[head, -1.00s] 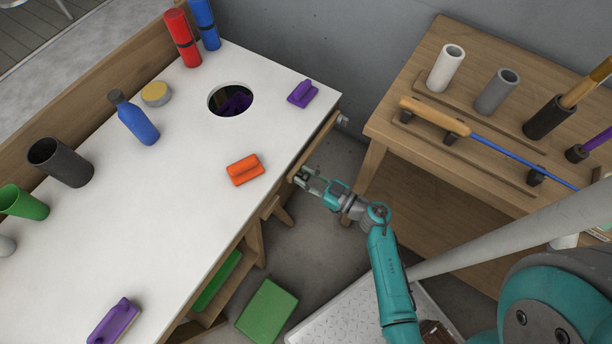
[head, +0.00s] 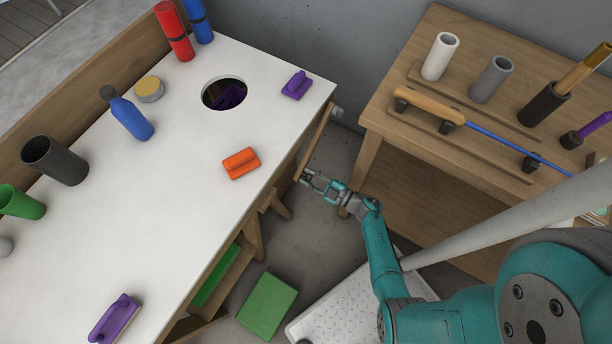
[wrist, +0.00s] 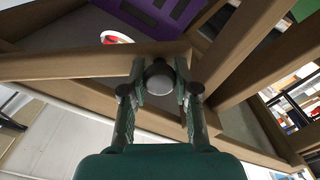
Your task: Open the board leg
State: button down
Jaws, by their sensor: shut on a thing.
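The board leg (head: 316,143) is a wooden bar beside the right edge of the white-topped table (head: 170,190). Its far end is near a grey metal fitting (head: 337,112), and its near end stands a little out from the table edge. My gripper (head: 306,176) is at that near end. In the wrist view my gripper (wrist: 162,90) is shut on a round grey knob (wrist: 160,76), with a finger on each side. A wooden bar (wrist: 90,62) runs behind the knob. The knob is too small to make out in the head view.
An orange float (head: 241,163), a purple float (head: 296,84) and a blue bottle (head: 131,117) are on the table near a round hole (head: 224,94). A wooden workbench (head: 392,125) stands at right. A green box (head: 266,305) lies on the floor. Bare floor shows between table and workbench.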

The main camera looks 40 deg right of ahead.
jog(key=shift+w+d+f+n, duration=0.25)
jog(key=shift+d+f+n, duration=0.3)
jog(key=shift+f, duration=0.25)
jog(key=shift+w+d+f+n, duration=0.25)
jog(key=shift+d+f+n, duration=0.2)
jog(key=shift+d+f, duration=0.25)
jog(key=shift+a, duration=0.1)
jog(key=c, duration=0.9)
grip_release()
jog(key=shift+v, duration=6)
jog(key=shift+f, duration=0.1)
